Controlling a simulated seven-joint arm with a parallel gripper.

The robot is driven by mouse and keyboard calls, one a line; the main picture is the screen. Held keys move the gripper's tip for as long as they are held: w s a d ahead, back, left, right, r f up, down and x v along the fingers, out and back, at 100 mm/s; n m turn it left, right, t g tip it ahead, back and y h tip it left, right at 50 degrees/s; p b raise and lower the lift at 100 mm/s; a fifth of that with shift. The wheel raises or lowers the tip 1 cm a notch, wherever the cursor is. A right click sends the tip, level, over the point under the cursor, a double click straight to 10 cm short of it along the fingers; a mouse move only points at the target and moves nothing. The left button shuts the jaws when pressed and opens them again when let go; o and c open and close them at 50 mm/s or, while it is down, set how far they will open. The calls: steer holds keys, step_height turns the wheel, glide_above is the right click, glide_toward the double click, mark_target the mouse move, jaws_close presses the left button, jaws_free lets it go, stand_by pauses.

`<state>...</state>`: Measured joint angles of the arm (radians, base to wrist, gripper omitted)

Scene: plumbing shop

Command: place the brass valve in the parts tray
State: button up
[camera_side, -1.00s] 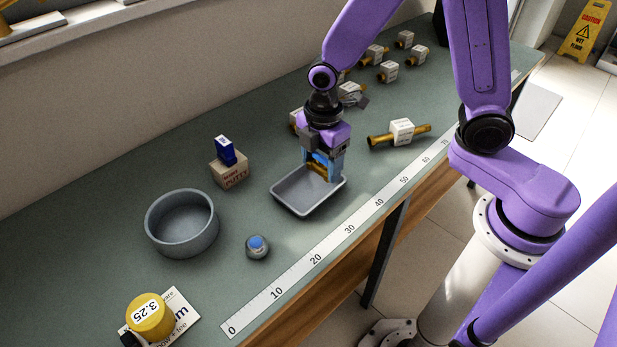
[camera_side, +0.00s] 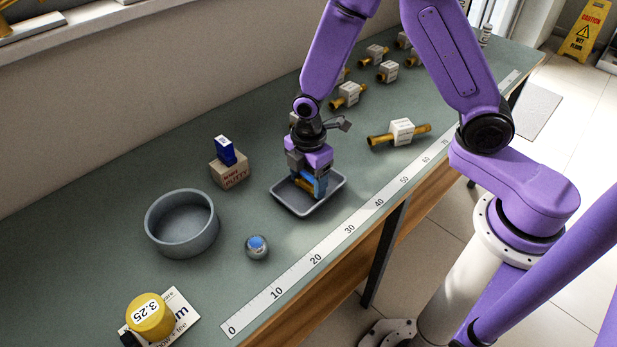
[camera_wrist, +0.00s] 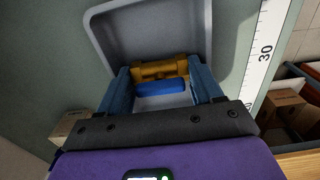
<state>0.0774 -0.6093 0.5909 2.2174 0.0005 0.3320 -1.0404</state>
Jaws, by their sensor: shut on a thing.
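The parts tray (camera_side: 334,188) is a shallow grey tray on the bench, in the middle of the side view; its rim and floor also show in the wrist view (camera_wrist: 206,28). My gripper (camera_side: 311,188) points down inside the tray's outline, low over its floor. Its blue fingers are shut on the brass valve (camera_wrist: 165,68), which has a blue part facing the wrist camera. In the side view only a bit of the valve (camera_side: 303,183) shows between the fingers. Whether the valve touches the tray floor I cannot tell.
A round grey bowl (camera_side: 182,243) and a putty box (camera_side: 229,172) stand left of the tray. A small silver ball-like item (camera_side: 257,248) with a blue top lies in front. A tagged brass fitting (camera_side: 400,134) lies to the right, with several more behind. A ruler strip (camera_side: 330,246) runs along the front edge.

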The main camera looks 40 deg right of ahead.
steer(key=shift+f, duration=0.1)
steer(key=o, duration=1)
steer(key=shift+c, duration=0.2)
step_height(320, 180, up, 12)
steer(key=s+d+r+m, duration=0.2)
steer(key=s+d, duration=0.2)
steer(key=s, duration=0.7)
steer(key=s+d+r+m, duration=0.3)
steer(key=s+d, duration=0.1)
steer(key=s, duration=0.7)
steer(key=shift+s+d, duration=0.35)
steer(key=shift+d, duration=0.05)
